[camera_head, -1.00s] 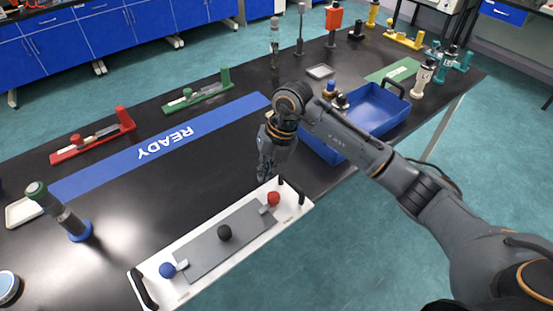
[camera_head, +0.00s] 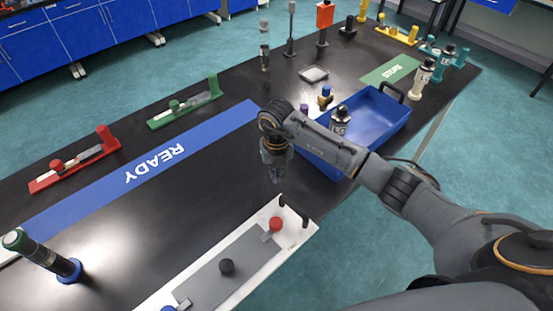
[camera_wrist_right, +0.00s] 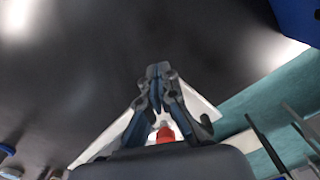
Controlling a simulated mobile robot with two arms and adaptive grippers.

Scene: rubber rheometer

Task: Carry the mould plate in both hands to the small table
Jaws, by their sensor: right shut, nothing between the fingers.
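A long white tray (camera_head: 290,246) with a dark handle (camera_head: 294,211) lies along the near edge of the black bench; its left end is cut off in the head view. In it lies a grey plate (camera_head: 245,252) with a black knob (camera_head: 227,267). I take this to be the mould plate. A red knob (camera_head: 275,224) is at the right end, and shows under my fingers in the right wrist view (camera_wrist_right: 165,134). My right gripper (camera_head: 276,178) is shut and empty, just beyond the tray's right end, apart from the handle. My left gripper is out of view. I cannot pick out the small table.
A dark cylinder with a green cap (camera_head: 35,250) leans at the left. Bench between strip and tray is clear.

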